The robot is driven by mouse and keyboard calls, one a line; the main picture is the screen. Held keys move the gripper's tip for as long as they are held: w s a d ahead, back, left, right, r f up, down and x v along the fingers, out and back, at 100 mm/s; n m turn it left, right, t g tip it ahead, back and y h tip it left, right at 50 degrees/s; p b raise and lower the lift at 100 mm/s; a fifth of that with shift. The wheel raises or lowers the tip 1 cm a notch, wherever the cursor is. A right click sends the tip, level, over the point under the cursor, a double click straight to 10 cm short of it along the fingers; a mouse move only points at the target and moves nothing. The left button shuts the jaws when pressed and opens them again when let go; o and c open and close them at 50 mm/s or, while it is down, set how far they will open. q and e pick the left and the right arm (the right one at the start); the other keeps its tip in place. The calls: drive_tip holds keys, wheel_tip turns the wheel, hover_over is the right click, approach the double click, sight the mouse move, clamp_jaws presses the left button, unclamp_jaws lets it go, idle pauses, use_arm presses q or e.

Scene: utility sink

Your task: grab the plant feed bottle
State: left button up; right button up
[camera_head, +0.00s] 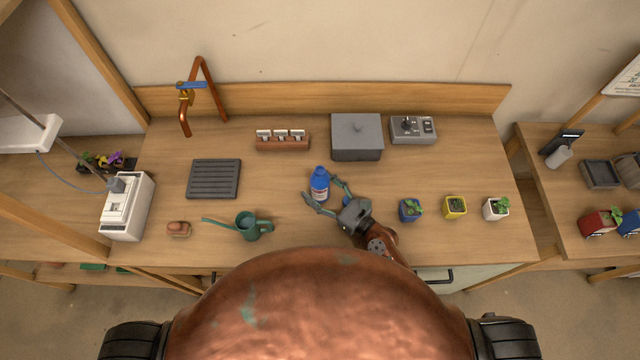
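The plant feed bottle (319,183) is a blue bottle with a blue cap and a pale label. It stands upright near the middle of the wooden counter. My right gripper (322,189) reaches in from the lower right with its two fingers spread, one on each side of the bottle's lower part. Small gaps seem to show between fingers and bottle; I cannot tell whether either finger touches it. My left gripper is not in view.
A green watering can (252,227) stands left of the gripper. Small potted plants in blue (409,211), yellow (455,208) and white (495,209) pots stand to the right. A grey lidded box (357,139) and a label rack (283,141) are behind.

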drive_tip(key=c, duration=1.4)
drive_tip(key=shift+c, duration=0.7)
drive_tip(key=shift+r, duration=0.1)
